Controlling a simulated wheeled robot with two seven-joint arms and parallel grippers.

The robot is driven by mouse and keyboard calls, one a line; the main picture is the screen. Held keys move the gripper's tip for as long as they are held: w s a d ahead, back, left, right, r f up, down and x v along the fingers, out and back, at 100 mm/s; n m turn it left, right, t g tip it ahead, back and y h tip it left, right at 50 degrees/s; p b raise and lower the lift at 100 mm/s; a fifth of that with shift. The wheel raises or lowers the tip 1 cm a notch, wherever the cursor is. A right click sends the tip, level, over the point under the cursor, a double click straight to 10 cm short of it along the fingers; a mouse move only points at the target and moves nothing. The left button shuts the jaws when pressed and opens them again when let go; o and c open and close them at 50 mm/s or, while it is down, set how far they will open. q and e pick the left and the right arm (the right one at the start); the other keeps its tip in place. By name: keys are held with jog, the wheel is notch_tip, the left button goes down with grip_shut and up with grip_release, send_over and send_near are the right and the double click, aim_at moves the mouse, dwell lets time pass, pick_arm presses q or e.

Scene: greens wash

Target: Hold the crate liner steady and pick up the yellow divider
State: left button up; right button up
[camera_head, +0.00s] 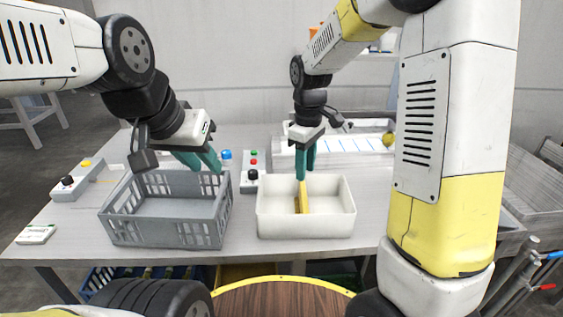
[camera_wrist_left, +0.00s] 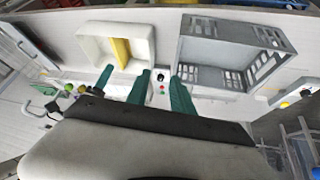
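The white crate liner (camera_head: 335,222) is an open tub on the table, right of the grey crate. The yellow divider (camera_head: 302,200) stands inside it, running front to back; both the liner (camera_wrist_left: 146,40) and the divider (camera_wrist_left: 121,50) show in the left wrist view. My right gripper (camera_head: 306,174) points down over the liner, its green fingertips at the divider's far end. Its fingers look close together; whether they touch the divider I cannot tell. My left gripper (camera_head: 202,163) is open and empty, over the grey crate's far right edge, apart from the liner.
The empty grey crate (camera_head: 165,232) stands left of the liner; a button box (camera_head: 246,181) lies between and behind them. Another button box (camera_head: 72,184) is at the left. Behind the liner is a pale tray (camera_head: 345,158) with a yellow ball (camera_head: 388,139). Table to the liner's right is clear.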

pick_arm(q)
jog(key=w+d+f+m+g, duration=0.2)
jog(key=w+f+m, duration=0.3)
jog(key=m, duration=0.6)
jog(key=w+d+f+m+g+y, duration=0.1)
jog(key=w+d+f+m+g, duration=0.1)
jog(key=w+f+m, duration=0.4)
jog(key=w+d+f+m+g+y, duration=0.1)
jog(key=w+d+f+m, duration=0.2)
jog(key=m, duration=1.3)
jog(key=shift+w+d+f+m+g, duration=0.15)
jog(key=shift+w+f, duration=0.35)
jog(key=shift+f, duration=0.35)
jog(key=shift+w+d+f+m+g, duration=0.1)
jog(key=shift+w+f, duration=0.45)
jog(key=shift+f, duration=0.35)
jog(key=shift+w+d+f+m+g, duration=0.15)
jog(key=shift+w+f, duration=0.35)
jog(key=shift+f, duration=0.7)
notch_tip(320, 180, down, 7)
